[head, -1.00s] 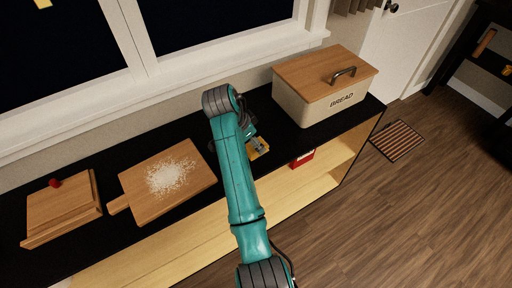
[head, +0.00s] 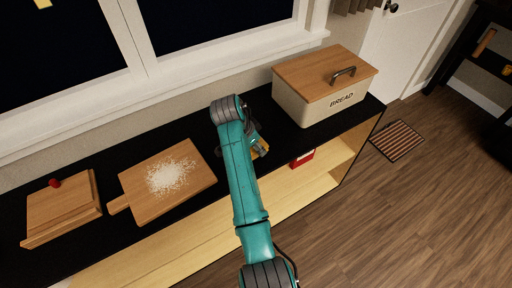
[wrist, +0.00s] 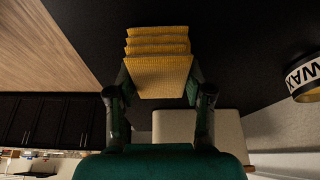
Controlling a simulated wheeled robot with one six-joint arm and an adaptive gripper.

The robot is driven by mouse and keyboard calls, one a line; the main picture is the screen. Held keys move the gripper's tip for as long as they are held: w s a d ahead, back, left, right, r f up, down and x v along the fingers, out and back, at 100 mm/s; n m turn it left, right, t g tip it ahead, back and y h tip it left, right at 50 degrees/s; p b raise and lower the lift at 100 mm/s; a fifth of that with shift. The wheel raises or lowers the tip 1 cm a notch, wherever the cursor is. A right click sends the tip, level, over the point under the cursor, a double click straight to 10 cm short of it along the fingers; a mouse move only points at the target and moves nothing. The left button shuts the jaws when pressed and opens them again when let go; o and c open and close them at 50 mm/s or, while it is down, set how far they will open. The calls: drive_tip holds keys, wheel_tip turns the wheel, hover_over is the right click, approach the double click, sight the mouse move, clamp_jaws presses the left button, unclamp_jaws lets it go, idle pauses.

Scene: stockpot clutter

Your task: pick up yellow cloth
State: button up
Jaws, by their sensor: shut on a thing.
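The yellow cloth (wrist: 158,72) is a folded, ribbed stack between the two fingers of my gripper (wrist: 158,92) in the wrist view. The fingers are closed against its left and right sides. In the head view my gripper (head: 258,144) is at the counter's middle, and only a small part of the cloth (head: 263,152) shows beside it; the arm hides the rest. I cannot tell whether the cloth is clear of the counter.
The bread box (head: 318,98) stands right of my gripper on the black counter. A cutting board (head: 140,184) with white grains and a wooden board (head: 60,212) with a red item lie left. A "WAX" tin (wrist: 305,78) shows in the wrist view.

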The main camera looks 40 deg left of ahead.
drive_tip(key=shift+r, duration=0.1)
wheel_tip(320, 180, up, 10)
drive_tip(key=shift+f, duration=0.1)
drive_tip(key=o, duration=0.6)
drive_tip(key=c, duration=0.5)
drive_tip(key=shift+a, duration=0.15)
